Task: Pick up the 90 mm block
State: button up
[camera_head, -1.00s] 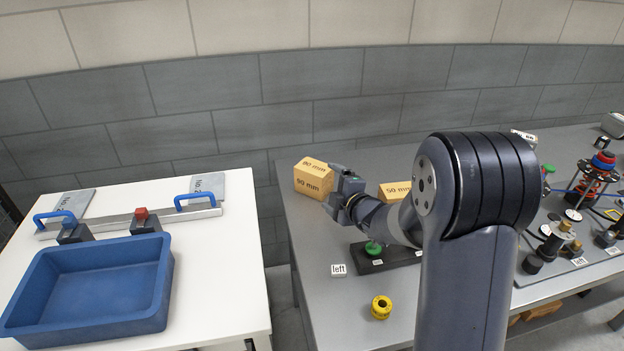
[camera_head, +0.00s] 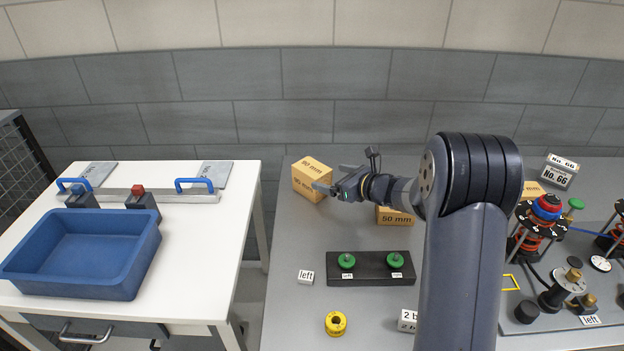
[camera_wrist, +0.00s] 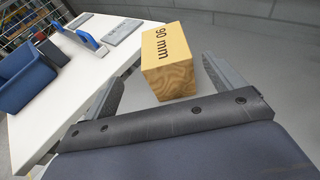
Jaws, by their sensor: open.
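The 90 mm block (camera_head: 309,181) is a light wooden block with its label on top and front. It stands at the back left of the grey table (camera_head: 285,285). My gripper (camera_head: 322,178) is open and points left at the block, with its fingers close to the block's right side. In the wrist view the block (camera_wrist: 168,62) sits ahead between the two spread fingers of my gripper (camera_wrist: 165,80), upright. I cannot tell whether a finger touches it.
A 50 mm block (camera_head: 396,217) stands to the right under my arm. A black base with green knobs (camera_head: 371,268), a "left" tag (camera_head: 306,277) and a yellow ring (camera_head: 335,323) lie nearer. A white table (camera_head: 190,270) with a blue tray (camera_head: 85,285) stands left, across a gap.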

aim_at(312, 167)
jog(key=p+x, duration=0.1)
jog(key=x, duration=0.3)
jog(key=shift+w+a, duration=0.1)
jog(key=shift+a, duration=0.05)
jog(key=p+x, duration=0.1)
jog(key=x, duration=0.1)
jog(key=p+x, duration=0.1)
jog(key=x, duration=0.1)
jog(key=shift+w+r, duration=0.1)
jog(key=shift+w, duration=0.25)
jog(key=shift+w+a+f, duration=0.2)
jog(key=shift+w+f, duration=0.05)
jog(key=shift+w, duration=0.1)
jog(key=c, duration=1.3)
jog(key=shift+r, duration=0.1)
